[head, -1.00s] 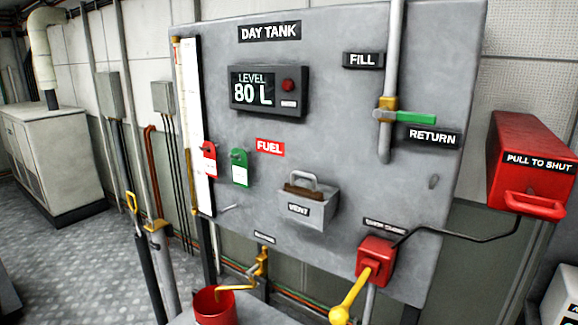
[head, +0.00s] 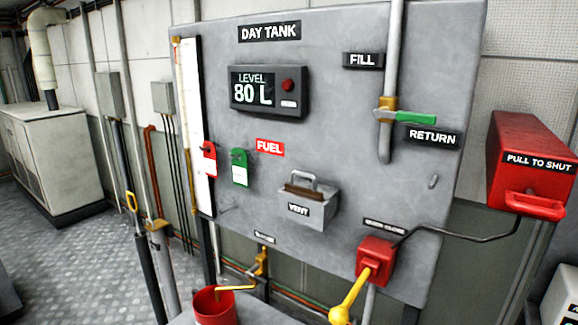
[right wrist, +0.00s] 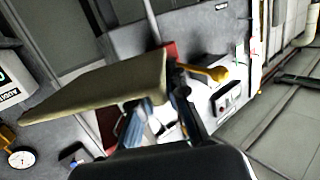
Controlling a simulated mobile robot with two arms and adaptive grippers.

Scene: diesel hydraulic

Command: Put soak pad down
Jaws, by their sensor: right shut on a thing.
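The soak pad (right wrist: 105,88) is a flat beige slab in the right wrist view. It reaches from the middle of the picture out to the left and is held in the air. My right gripper (right wrist: 158,115) is shut on its near right end, and the pad hides part of the fingers. The head view shows neither the pad nor either gripper. My left gripper is in no view.
The head view shows the grey day tank (head: 330,120) with its vent box (head: 310,211), a red valve box (head: 376,258) with a yellow lever (head: 350,297), and a red pull-to-shut box (head: 530,160). A red bucket (head: 214,306) stands below the tank.

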